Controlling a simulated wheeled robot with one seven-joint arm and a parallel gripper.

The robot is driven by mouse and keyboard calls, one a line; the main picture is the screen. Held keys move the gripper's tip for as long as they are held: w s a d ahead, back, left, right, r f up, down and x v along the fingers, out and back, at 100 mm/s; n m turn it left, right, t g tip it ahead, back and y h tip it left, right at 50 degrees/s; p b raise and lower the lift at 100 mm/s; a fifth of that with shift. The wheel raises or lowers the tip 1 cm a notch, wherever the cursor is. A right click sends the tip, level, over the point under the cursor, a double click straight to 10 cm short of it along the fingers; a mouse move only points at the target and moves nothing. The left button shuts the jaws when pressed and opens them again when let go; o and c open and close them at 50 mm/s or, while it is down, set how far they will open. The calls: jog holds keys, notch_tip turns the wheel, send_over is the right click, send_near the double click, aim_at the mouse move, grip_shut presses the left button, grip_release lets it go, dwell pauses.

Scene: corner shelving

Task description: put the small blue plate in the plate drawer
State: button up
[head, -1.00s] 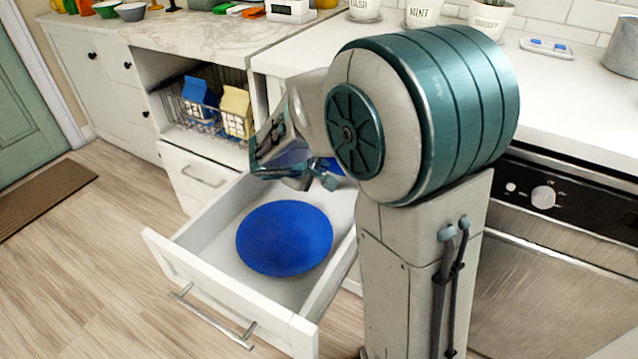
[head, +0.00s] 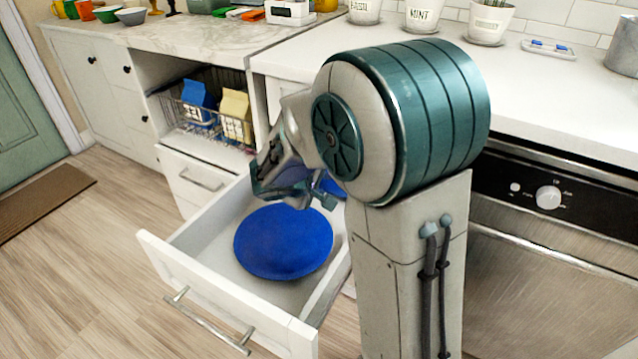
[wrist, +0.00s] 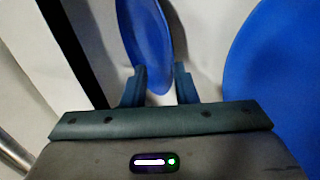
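The small blue plate (wrist: 147,40) shows in the wrist view as a narrow, steeply angled oval beyond my fingertips. Its near rim reaches between the fingers, which stand apart with a gap. In the head view only a bit of this plate (head: 328,186) shows beside my gripper (head: 292,196), at the back of the open drawer (head: 187,276); my arm hides the rest. I cannot tell whether it rests on the drawer floor. A larger blue plate (head: 283,242) lies flat in the drawer; it also shows at the right of the wrist view (wrist: 280,85).
The white counter (head: 540,95) holds labelled pots and overhangs the drawer's back. A wire basket (head: 212,122) with blue and yellow cartons sits on the shelf to the left. An oven (head: 550,240) is on the right. Floor in front of the drawer is clear.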

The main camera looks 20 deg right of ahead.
jog(key=shift+r, duration=0.15)
jog(key=p+v, duration=0.3)
jog(key=v, duration=0.9)
